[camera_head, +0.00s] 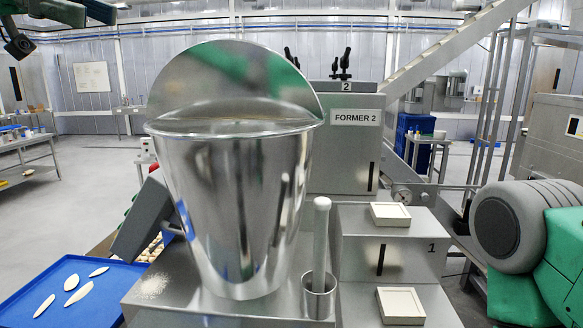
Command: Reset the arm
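The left arm, green and grey, comes in at the top left corner. My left gripper (20,42) is a small dark shape there, partly cut off by the picture edge. It is raised in the air, well away from the hopper, and nothing is clearly seen in it. Its finger opening is too small and dark to judge. My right arm, green with a large grey joint, fills the right edge. Its gripper is outside the picture.
A shiny metal hopper (235,190) with a raised round lid stands in the middle. Beside it are a metal cup (319,298) holding a pale rod, the FORMER 2 machine (345,155), and two pale square trays (390,214) on steps. A blue tray (45,278) holds several pale pieces.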

